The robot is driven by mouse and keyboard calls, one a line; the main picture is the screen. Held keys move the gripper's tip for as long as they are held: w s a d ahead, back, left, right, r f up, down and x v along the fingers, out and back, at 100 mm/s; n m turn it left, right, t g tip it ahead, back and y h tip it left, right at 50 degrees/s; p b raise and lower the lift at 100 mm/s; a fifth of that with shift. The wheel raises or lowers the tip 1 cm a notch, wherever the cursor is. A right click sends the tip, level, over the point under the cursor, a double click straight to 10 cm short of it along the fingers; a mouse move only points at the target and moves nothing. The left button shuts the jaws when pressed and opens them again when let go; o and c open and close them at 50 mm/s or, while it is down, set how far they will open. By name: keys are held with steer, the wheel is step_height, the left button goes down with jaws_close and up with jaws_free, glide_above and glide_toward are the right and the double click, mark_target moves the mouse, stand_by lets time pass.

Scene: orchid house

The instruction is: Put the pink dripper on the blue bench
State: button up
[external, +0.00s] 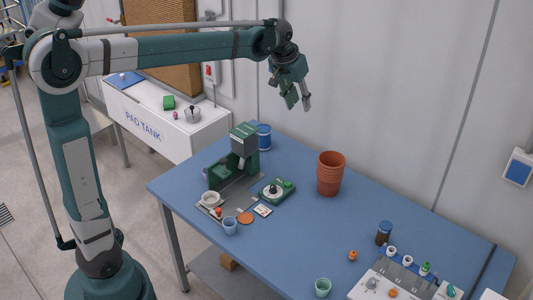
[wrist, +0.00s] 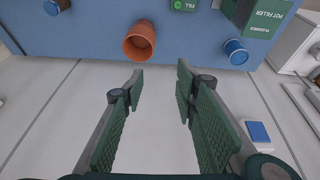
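A small pink object (external: 176,115), likely the pink dripper, stands on the white pad tank (external: 155,132) at the back left, between a green block and a silver pot. It is too small to make out in detail. The blue bench (external: 310,225) fills the middle of the external view; part of its top also shows in the wrist view (wrist: 85,30). My gripper (external: 299,104) is raised high above the bench's back edge, near the wall, to the right of the tank. In the wrist view my gripper (wrist: 161,76) has its fingers apart with nothing between them.
Stacked terracotta pots (external: 331,173), a green pot filler (external: 240,155), a blue tin (external: 264,137) and a green dial device (external: 277,191) stand on the bench. A dark bottle (external: 384,233) and a tray of small parts are at front right. The bench's centre is clear.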

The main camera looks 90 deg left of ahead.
steer(key=s+d+f+m+t, duration=0.1)
steer(key=s+d+m, duration=0.15)
steer(key=d, duration=1.15)
steer(key=s+d+f+m+t, duration=0.1)
steer(key=s+d+m, duration=0.15)
steer(key=d, duration=1.15)
steer(key=s+d+f+m, duration=0.1)
steer(key=s+d+f, duration=0.2)
steer(key=s+d, duration=0.2)
steer(key=s+d+f+m+t+h, duration=0.1)
steer(key=s+d+f, duration=0.3)
steer(key=d, duration=0.5)
steer(key=s+d+f+m+t+h, duration=0.1)
steer(key=s+d+f+m, duration=0.1)
steer(key=s+d+f, duration=0.2)
steer(key=s+d, duration=0.3)
steer(key=shift+s+d+f, duration=0.15)
steer(key=shift+s, duration=0.1)
steer(key=shift+o, duration=0.5)
